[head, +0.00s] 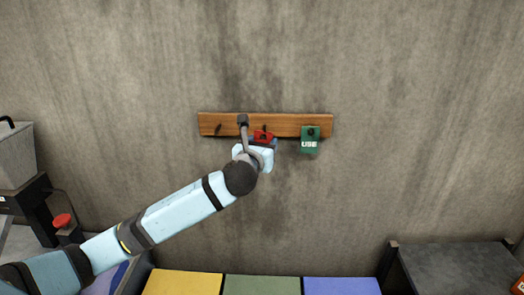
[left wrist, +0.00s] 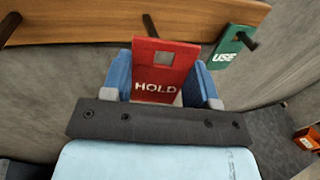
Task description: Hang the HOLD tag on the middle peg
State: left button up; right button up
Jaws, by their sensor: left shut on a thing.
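The red HOLD tag (left wrist: 166,72) is upright between the two blue fingers of my left gripper (left wrist: 168,82), which is shut on it. A square hole near its top shows grey, with no peg visible through it. In the head view the tag (head: 263,135) shows just above my left gripper (head: 262,143), in front of the wooden board (head: 285,125). The middle peg (left wrist: 150,25) shows just above the tag's top edge; whether its tip lies behind the tag I cannot tell. My right gripper is not in view.
The green USE tag (head: 310,140) hangs on the right peg (left wrist: 247,40), close to the right of my gripper. The left peg (left wrist: 10,27) is bare. Yellow, green and blue panels (head: 262,285) lie below. A grey machine with a red button (head: 62,221) stands at left.

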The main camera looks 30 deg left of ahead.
pick_arm(q)
jog(key=w, duration=0.1)
jog(key=w+a, duration=0.1)
jog(key=w, duration=0.1)
jog(key=w+a, duration=0.1)
jog(key=shift+w+a+f+b, duration=0.1)
jog(key=shift+w+f+b, duration=0.05)
jog(key=shift+w+b, duration=0.2)
dwell(0.3)
dwell(0.4)
jog(key=o, duration=1)
jog(key=shift+s, duration=0.15)
